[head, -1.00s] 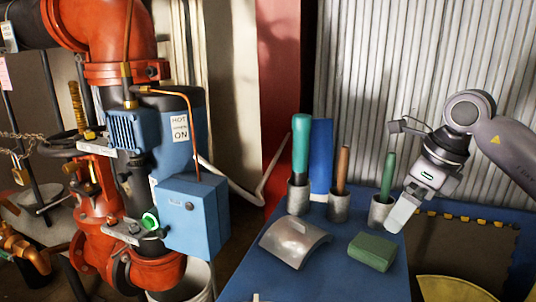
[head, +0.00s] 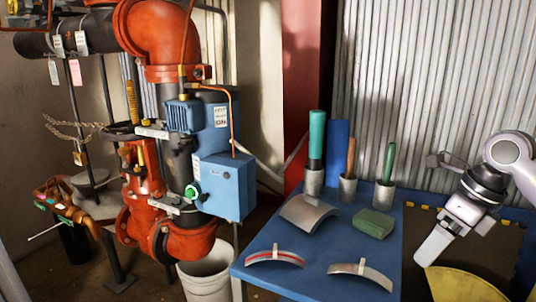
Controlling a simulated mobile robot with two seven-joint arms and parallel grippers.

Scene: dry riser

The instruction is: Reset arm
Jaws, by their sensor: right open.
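My right gripper (head: 434,244) is at the right of the head view, above the right part of the blue table (head: 318,282). It points down and to the left, open, with nothing seen between its fingers. It is right of the green block (head: 374,222) and apart from it. My left gripper is out of view. The red pipe riser (head: 147,205) stands at the left, with a blue box (head: 225,187) and a green round knob (head: 192,192) on it. I cannot tell which part, if any, is a reset arm.
A curved metal plate (head: 308,212) and two curved strips (head: 275,257) (head: 361,272) lie on the table. Grey cups (head: 313,183) with upright handles and a blue cylinder (head: 337,150) stand behind. A yellow curved piece (head: 462,285) is front right. A white bucket (head: 206,275) stands below the riser.

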